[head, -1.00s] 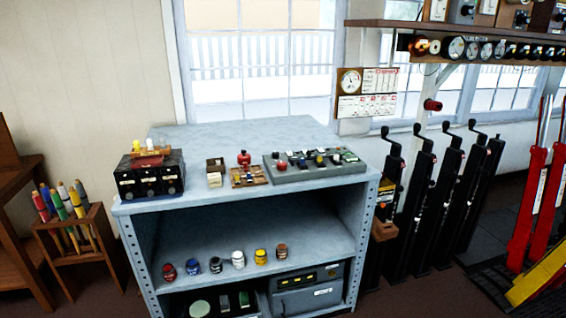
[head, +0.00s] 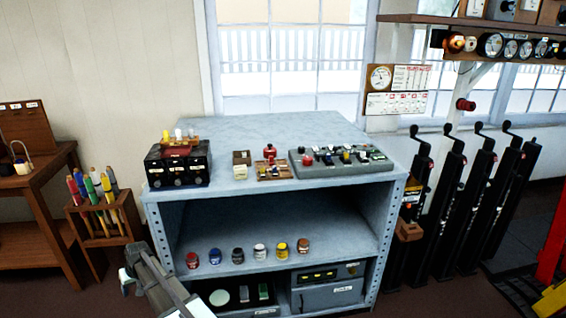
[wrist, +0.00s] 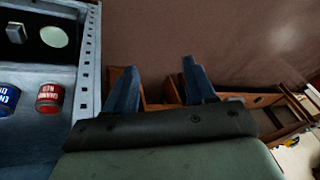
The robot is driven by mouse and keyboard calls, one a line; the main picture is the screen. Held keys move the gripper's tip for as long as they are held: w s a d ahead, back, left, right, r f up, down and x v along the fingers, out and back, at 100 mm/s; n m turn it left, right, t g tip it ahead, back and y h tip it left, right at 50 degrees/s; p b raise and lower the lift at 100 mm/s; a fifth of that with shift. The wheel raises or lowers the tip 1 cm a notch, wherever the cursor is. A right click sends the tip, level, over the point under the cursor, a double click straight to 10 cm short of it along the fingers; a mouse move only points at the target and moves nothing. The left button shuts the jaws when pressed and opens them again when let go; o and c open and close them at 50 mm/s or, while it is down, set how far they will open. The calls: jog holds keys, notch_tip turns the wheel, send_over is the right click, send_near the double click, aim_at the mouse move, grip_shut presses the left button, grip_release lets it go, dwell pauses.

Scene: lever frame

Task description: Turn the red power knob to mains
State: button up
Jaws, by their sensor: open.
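A red knob (head: 270,152) stands on a small wooden base on top of the grey metal shelf unit. A grey control panel (head: 345,168) to its right carries several small knobs, one of them red (head: 307,158). Labels are too small to read, so I cannot tell which red knob is the power knob or how it is set. My gripper (wrist: 158,80) is open and empty in the wrist view, its two fingers apart above the floor beside the shelf. Part of my arm shows low at the left in the head view, well below the shelf top.
The grey shelf unit (head: 155,225) has a row of small paint pots (head: 237,255) on its middle shelf. A black box (head: 178,170) stands on its top left. A wooden rack (head: 105,222) of coloured flags stands at left. Black levers (head: 447,190) stand at right. The shelf top's back is clear.

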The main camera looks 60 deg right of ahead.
jog(key=w+d+r+t, duration=0.2)
jog(key=w+d+r, duration=0.25)
jog(key=r, duration=0.75)
jog(key=w+d+r+t+h, duration=0.15)
jog(key=w+d+r, duration=0.35)
jog(key=r, duration=0.6)
jog(key=w+d+r+t+y, duration=0.15)
jog(key=w+d+r, duration=0.25)
jog(key=w+r, duration=0.55)
jog(key=s+d+r, duration=0.2)
jog(key=d+r, duration=0.2)
jog(key=s+d+r+m+h, duration=0.1)
jog(key=s+d+r, duration=0.2)
jog(key=d+r, duration=0.2)
jog(key=s+d+r+t+h, duration=0.1)
jog(key=s+d+r, duration=0.1)
jog(key=d+r, duration=0.2)
jog(key=shift+s+d+r, duration=0.25)
jog(key=shift+s+d, duration=0.15)
jog(key=shift+d, duration=0.1)
jog(key=s+d+m+g+h, duration=0.1)
jog(key=s+d+g+h, duration=0.1)
jog(key=s+d, duration=1.45)
jog(key=m+g, duration=0.2)
jog(key=g, duration=0.2)
send_near(308, 158)
jog(key=x, duration=0.8)
jog(key=shift+f, duration=0.25)
jog(key=shift+c, duration=0.2)
